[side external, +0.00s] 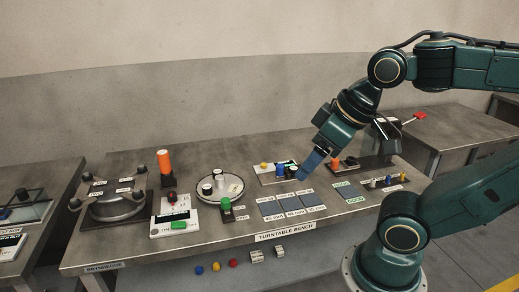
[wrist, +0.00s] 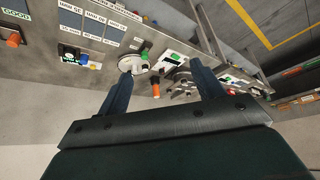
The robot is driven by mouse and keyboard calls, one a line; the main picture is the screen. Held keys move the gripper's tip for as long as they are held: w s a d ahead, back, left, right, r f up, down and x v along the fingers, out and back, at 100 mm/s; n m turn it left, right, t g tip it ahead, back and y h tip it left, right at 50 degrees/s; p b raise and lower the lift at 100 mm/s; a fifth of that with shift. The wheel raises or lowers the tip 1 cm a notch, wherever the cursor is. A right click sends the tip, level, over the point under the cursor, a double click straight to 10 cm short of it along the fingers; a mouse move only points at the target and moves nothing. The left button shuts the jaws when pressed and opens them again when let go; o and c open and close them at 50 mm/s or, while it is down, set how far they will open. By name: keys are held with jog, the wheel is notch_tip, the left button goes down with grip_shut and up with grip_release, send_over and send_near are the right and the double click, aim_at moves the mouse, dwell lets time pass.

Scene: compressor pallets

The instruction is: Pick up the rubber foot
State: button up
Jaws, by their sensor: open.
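My gripper (side external: 302,175) is open, its blue fingers angled down at the back of the bench, beside a white plate (side external: 268,180) with small yellow, blue and dark parts. In the wrist view the two fingers (wrist: 163,72) stand wide apart with nothing held between them. I cannot tell for certain which part is the rubber foot. The turntable also shows in the wrist view (wrist: 134,71), between the fingers.
An orange cylinder (side external: 164,160) stands behind a white panel (side external: 158,230) with a green button. A dark board with small pegs (side external: 384,183) is at the right.

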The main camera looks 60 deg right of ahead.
dwell(0.3)
jog(key=w+d+r+m+g, duration=0.1)
jog(key=w+d+r+m, duration=0.1)
jog(key=w+d+m, duration=0.6)
jog(key=m+g, duration=0.5)
jog(key=m, duration=1.3)
send_over(294, 168)
notch_tip(294, 168, down, 18)
jog(key=shift+n, duration=0.3)
jog(key=shift+f, duration=4.15)
jog(key=shift+f, duration=0.1)
